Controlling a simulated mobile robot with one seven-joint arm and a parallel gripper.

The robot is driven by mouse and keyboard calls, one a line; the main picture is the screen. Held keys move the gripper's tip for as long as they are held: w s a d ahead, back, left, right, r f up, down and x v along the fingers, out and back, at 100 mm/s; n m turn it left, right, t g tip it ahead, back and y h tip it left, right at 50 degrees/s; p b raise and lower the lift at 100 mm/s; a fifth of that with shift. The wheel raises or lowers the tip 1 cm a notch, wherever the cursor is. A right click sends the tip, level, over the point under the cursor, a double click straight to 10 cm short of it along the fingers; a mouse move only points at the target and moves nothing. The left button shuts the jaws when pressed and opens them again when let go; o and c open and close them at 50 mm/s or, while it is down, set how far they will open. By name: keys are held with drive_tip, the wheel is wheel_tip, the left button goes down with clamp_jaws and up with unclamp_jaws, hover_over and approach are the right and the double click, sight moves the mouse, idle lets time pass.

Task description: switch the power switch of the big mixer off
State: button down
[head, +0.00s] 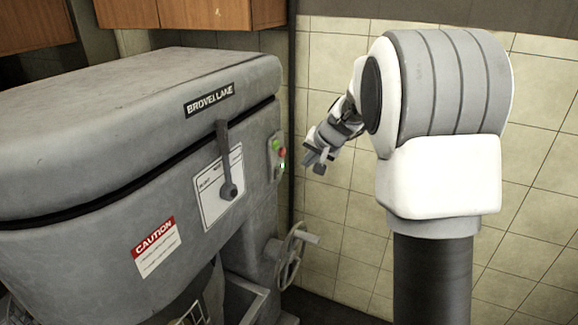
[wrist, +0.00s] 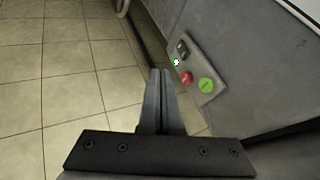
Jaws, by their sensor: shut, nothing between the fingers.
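The big mixer (head: 110,130) is a grey machine filling the left of the head view. A small grey control box (head: 275,158) sits on its right end. In the wrist view, the box carries a black switch (wrist: 183,48), a small lit spot (wrist: 176,62), a red button (wrist: 187,77) and a green button (wrist: 206,85). Which way the switch is set is too small to tell. My gripper (head: 314,164) is to the right of the box, apart from it. In the wrist view my gripper (wrist: 161,72) is shut and empty, with its tips left of the red button.
A lever (head: 227,165) stands out from the mixer's front, and a handwheel (head: 290,252) sits low on its right side. Wooden cabinets (head: 205,14) hang above. A tiled wall (head: 335,215) is behind my gripper.

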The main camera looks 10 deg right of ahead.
idle(0.3)
drive_tip(key=p, duration=0.2)
approach(279, 173)
drive_tip(key=d+f+x, duration=0.1)
drive_tip(key=x, duration=0.4)
drive_tip(key=shift+a+r, duration=0.25)
drive_tip(key=p, duration=0.3)
drive_tip(key=shift+w+a+r, duration=0.2)
drive_tip(key=shift+a+r, duration=0.05)
drive_tip(key=shift+r, duration=0.15)
drive_tip(key=shift+f+b, duration=0.35)
drive_tip(key=shift+b, duration=0.05)
drive_tip(key=shift+r, duration=0.15)
